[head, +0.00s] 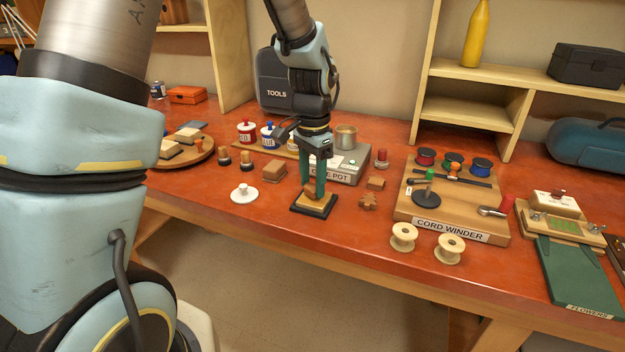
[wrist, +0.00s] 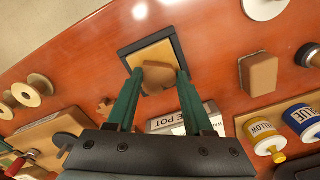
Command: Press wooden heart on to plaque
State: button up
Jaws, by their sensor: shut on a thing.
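The plaque (head: 324,209) lies near the table's front edge, a dark-edged square with a tan face. It also shows in the wrist view (wrist: 150,52). My gripper (head: 313,189) points down over the plaque, its green fingers shut on the brown wooden heart (wrist: 158,76). The heart is at the fingertips, over the side of the plaque nearer my palm in the wrist view. Its sides are partly hidden by the fingers. I cannot tell whether the heart touches the plaque face.
A white round-knobbed disc (head: 244,194) and a brown block (head: 275,171) stand left of the plaque. A small brown piece (head: 368,202) and the cord winder board (head: 450,232) lie right. The glue pot base (head: 345,165) is close behind. Two spools (head: 404,237) stand at the front right.

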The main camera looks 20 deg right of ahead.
aim_at(312, 186)
jog(key=shift+f, duration=0.65)
dwell(2.4)
jog(key=o, duration=1.6)
jog(key=shift+r, duration=0.15)
jog(key=shift+r+p, duration=2.9)
jog(key=shift+r, duration=0.55)
